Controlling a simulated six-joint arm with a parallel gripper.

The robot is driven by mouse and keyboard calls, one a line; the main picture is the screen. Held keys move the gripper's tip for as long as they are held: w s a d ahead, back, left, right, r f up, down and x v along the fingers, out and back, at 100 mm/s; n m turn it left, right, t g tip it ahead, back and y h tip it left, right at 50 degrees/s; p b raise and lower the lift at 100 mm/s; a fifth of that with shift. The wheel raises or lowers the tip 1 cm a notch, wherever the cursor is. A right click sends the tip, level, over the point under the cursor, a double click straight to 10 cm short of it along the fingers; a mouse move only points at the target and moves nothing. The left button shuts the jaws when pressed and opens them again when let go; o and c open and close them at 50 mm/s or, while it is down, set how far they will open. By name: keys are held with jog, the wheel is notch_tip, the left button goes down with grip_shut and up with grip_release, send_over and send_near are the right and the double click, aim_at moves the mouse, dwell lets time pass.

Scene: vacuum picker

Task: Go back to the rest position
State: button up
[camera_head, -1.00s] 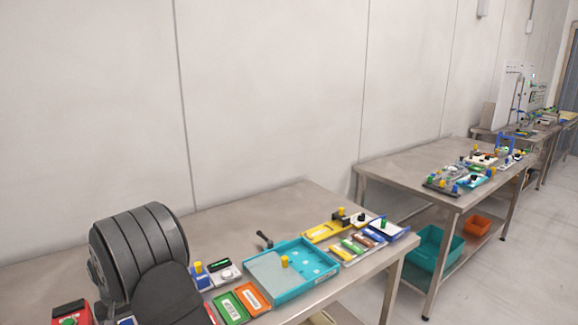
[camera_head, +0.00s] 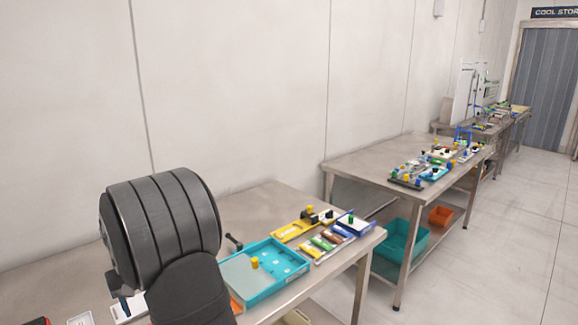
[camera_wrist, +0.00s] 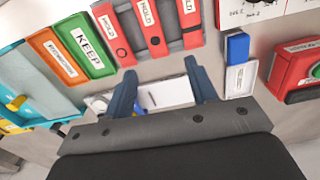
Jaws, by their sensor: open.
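In the wrist view my gripper (camera_wrist: 160,80) has its two dark blue fingers spread well apart, with nothing clasped between them. A white flat piece (camera_wrist: 165,93) shows on the steel surface behind the fingers; its gap from them is hard to judge. In the head view my dark ribbed arm stands over the left part of the near table (camera_head: 265,205). The arm hides most of the gripper there. No marked rest position is visible.
The wrist view shows red HOLD holders (camera_wrist: 152,28), a green KEEP piece (camera_wrist: 83,43), a blue-and-white block (camera_wrist: 238,65) and a red button box (camera_wrist: 297,75). A teal tray (camera_head: 270,293) lies right of my arm. Another table (camera_head: 345,165) stands farther right; the floor between is clear.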

jog(key=w+d+f+m, duration=0.1)
jog(key=d, duration=0.3)
jog(key=w+d+f, duration=0.1)
jog(key=d+f, duration=0.1)
jog(key=d, duration=0.3)
jog(key=w+d+f+m, duration=0.1)
jog(key=d+f, duration=0.1)
jog(key=d, duration=0.3)
jog(key=shift+w+d+f+m, duration=0.1)
jog(key=shift+w+m, duration=0.1)
jog(key=shift+m, duration=0.1)
jog(key=s+d+f+m, duration=0.1)
jog(key=d+f, duration=0.1)
jog(key=d, duration=0.5)
jog(key=s+d+f+m, duration=0.1)
jog(key=d+f+m, duration=0.15)
jog(key=d, duration=0.45)
jog(key=w+d+f+m, duration=0.1)
jog(key=w+d+f, duration=0.4)
jog(key=d+f, duration=0.2)
jog(key=shift+w+d, duration=0.2)
jog(key=shift+w, duration=0.2)
jog(key=shift+o, duration=0.5)
jog(key=shift+m, duration=0.25)
